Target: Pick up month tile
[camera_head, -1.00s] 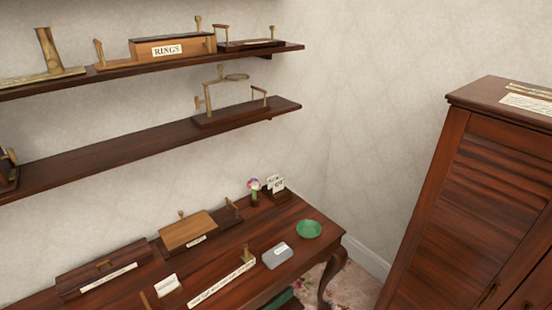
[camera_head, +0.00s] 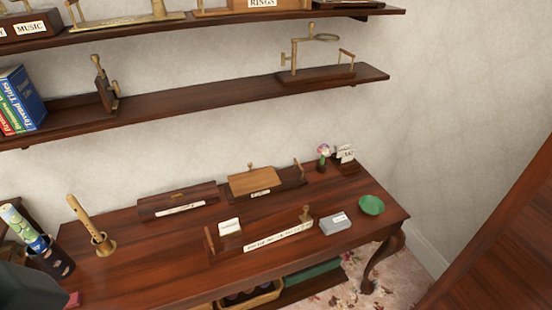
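A small white tile (camera_head: 229,226) with print too small to read stands on the wooden table, at the left part of a wooden holder. A long white printed strip (camera_head: 278,235) lies along the holder to its right. A grey block (camera_head: 335,224) with a white label sits right of the strip. White cards (camera_head: 345,154) stand in a dark stand at the table's back right. I cannot read which of these is the month tile. No gripper fingers show; a dark grey shape at the lower left corner may be part of my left arm.
The wooden table (camera_head: 150,260) also holds a green dish (camera_head: 371,205), a long dark box (camera_head: 178,201), a lighter wooden box (camera_head: 255,181), and a brass holder (camera_head: 104,244). Two wall shelves hang above. A dark cabinet (camera_head: 500,250) stands at the right.

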